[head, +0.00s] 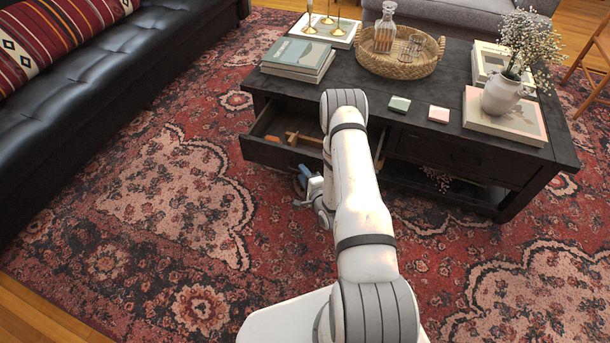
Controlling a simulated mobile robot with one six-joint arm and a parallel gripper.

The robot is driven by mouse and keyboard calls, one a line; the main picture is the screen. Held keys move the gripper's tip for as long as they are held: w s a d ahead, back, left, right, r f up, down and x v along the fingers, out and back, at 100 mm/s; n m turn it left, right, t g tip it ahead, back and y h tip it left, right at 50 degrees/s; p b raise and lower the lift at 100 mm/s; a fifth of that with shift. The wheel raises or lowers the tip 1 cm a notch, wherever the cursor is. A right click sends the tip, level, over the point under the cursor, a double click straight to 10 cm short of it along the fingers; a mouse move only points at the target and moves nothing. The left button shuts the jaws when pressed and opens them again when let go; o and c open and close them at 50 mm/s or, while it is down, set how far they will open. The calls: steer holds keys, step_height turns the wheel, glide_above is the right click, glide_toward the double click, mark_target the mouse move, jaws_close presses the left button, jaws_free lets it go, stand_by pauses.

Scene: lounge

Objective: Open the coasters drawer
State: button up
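A dark wooden coffee table (352,85) stands ahead. Its left drawer (262,150) is pulled out, with wooden pieces (303,139) and a small orange item (272,139) inside. My arm covers part of this drawer's right side. My gripper (303,190) is low, just in front of the open drawer's front panel; I cannot tell whether it touches the panel or whether its fingers are open. The table's right front (455,156) looks shut. No label shows which one is the coasters drawer. Green (399,103) and pink (438,114) square pieces, perhaps coasters, lie on the tabletop.
The tabletop holds books (299,58), a wicker tray (399,67) with a decanter (385,28), and a flower vase (502,94) on books. A black sofa (112,80) is at left, a grey sofa (461,20) behind. The patterned rug (130,250) is clear at front left.

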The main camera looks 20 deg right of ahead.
steer(key=s+r+p, duration=0.1)
steer(key=s+p, duration=0.1)
steer(key=s, duration=0.5)
steer(key=shift+s+d, duration=0.35)
steer(key=shift+d, duration=0.1)
steer(key=w+r+n+g+p, duration=0.2)
steer(key=w+r+n+p, duration=0.15)
steer(key=r, duration=0.55)
steer(key=w+r+n+g+p, duration=0.2)
steer(key=w+r+n+p, duration=0.15)
steer(key=r, duration=0.65)
step_height(320, 180, up, 19)
steer(key=s+a+n+g+h+p, duration=0.1)
steer(key=s+n+g+h+p, duration=0.2)
steer(key=p, duration=0.4)
steer(key=s+a+r+n+g+p, duration=0.2)
steer(key=s+r+p, duration=0.1)
steer(key=s+r, duration=0.6)
steer(key=s+a+r+n+g+p, duration=0.2)
steer(key=s+a+r+n+p, duration=0.1)
steer(key=s+r, duration=0.5)
steer(key=s+a+r+n+g+y+p, duration=0.1)
steer(key=s+a+r+n+g+p, duration=0.1)
steer(key=s+r+p, duration=0.3)
steer(key=s+a+r+n, duration=0.1)
steer(key=s+r, duration=0.3)
steer(key=r, duration=0.2)
steer(key=shift+s+a+r+g, duration=0.15)
steer(key=shift+s+r+g, duration=0.15)
steer(key=shift+s+g, duration=0.1)
